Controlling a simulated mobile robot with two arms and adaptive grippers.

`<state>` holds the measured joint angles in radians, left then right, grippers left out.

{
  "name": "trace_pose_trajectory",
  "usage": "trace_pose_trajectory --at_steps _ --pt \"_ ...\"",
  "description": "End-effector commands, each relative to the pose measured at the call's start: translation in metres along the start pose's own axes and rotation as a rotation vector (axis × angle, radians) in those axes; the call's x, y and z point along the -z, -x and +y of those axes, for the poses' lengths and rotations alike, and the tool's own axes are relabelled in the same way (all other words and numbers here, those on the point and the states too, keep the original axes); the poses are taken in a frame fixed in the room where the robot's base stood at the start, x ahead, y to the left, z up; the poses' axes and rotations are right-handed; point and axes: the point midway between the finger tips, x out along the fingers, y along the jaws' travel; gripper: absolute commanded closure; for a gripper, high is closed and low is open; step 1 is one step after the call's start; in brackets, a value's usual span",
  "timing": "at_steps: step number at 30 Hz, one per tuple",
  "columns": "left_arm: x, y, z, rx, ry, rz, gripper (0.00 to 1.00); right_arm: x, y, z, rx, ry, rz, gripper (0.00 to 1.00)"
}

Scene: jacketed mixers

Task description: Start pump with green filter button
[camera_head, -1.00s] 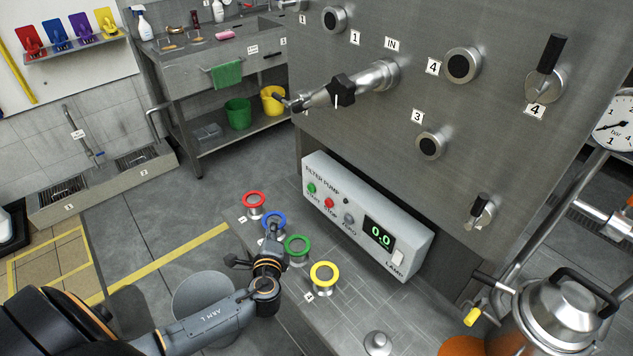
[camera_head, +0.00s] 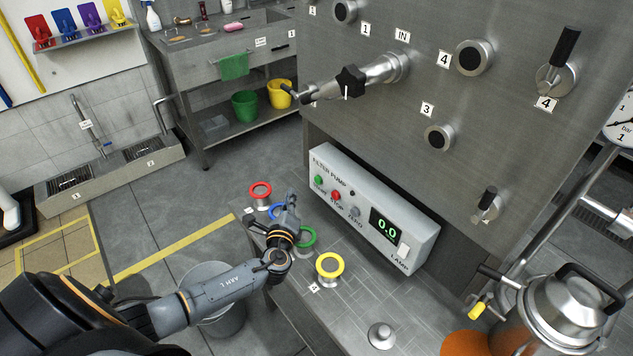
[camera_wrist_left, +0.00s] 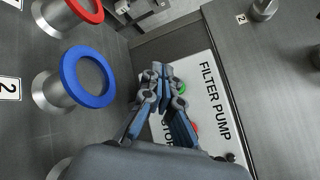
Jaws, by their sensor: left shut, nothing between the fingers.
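The filter pump box (camera_head: 375,210) is a light grey panel at the foot of the steel wall, with a lit display reading 0.0. Its green start button (camera_head: 318,181) is at the left end, beside the red stop button (camera_head: 336,195). My left gripper (camera_head: 291,196) is shut and empty, in front of and to the left of the green button, apart from it in the head view. In the left wrist view the closed fingertips (camera_wrist_left: 162,75) partly cover the panel, and the green button (camera_wrist_left: 182,88) shows just beside them. The right gripper is not in view.
Red (camera_head: 260,190), blue (camera_wrist_left: 88,76), green (camera_head: 306,237) and yellow (camera_head: 330,266) ringed ports stand on the bench close around my left gripper. A black-handled valve (camera_head: 350,80) juts out above the box. A steel vessel (camera_head: 560,310) stands at the lower right.

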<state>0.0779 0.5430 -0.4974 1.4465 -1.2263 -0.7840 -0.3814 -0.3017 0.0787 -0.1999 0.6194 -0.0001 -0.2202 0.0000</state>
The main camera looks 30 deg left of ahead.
Motion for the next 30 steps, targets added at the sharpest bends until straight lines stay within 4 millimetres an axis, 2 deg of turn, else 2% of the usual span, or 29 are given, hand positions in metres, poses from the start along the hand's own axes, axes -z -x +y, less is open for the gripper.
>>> trace_pose_trajectory --at_steps 6,12,30 --pt "0.017 -0.022 -0.015 0.0 0.002 0.0 1.0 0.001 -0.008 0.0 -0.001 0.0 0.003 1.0" --pt "0.026 -0.035 -0.024 0.0 0.001 -0.001 1.0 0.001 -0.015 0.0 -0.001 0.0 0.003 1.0" --pt "0.028 -0.038 -0.028 0.0 0.001 0.0 1.0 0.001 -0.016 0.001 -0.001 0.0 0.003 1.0"
